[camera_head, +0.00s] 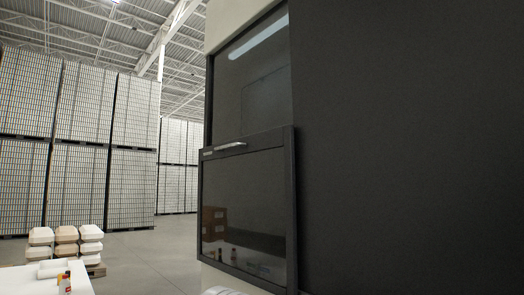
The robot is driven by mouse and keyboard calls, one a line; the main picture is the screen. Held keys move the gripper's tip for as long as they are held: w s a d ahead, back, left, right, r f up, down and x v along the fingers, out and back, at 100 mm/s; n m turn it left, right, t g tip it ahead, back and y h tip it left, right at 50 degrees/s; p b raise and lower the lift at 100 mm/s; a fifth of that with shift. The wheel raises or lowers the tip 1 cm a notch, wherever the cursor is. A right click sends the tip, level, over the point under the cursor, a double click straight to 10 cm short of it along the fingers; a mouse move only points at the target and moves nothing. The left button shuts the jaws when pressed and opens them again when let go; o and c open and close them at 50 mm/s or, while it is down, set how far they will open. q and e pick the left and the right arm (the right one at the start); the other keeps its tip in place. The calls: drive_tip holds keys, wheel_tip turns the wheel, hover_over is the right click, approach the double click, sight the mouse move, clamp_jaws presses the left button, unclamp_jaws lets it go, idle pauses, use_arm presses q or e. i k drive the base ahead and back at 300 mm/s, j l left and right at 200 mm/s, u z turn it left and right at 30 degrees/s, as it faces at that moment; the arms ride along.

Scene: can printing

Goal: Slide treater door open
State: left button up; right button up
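The treater door (245,208) is a dark-framed glass panel on the front of a large machine. A short metal handle (231,146) sits on its top rail. The door covers the lower part of the machine's front. Above it is another dark glass area (252,95) with a light reflected in it. Neither of my grippers can be made out in this view. A pale rounded shape at the bottom edge near the door is cut off, and I cannot tell what it is.
A broad dark panel (410,145) fills the right side. A white table (20,280) with small items stands at the lower left. Pale stacked blocks (66,236) sit behind it. Tall pallets of cans (84,105) line the back left. Open floor (150,255) lies left of the door.

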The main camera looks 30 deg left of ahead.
sight(247, 228)
drive_tip(key=i+j+z, duration=0.1)
drive_tip(key=j+z, duration=0.15)
drive_tip(key=j, duration=1.2)
drive_tip(key=j+z, duration=0.3)
drive_tip(key=j, duration=1.2)
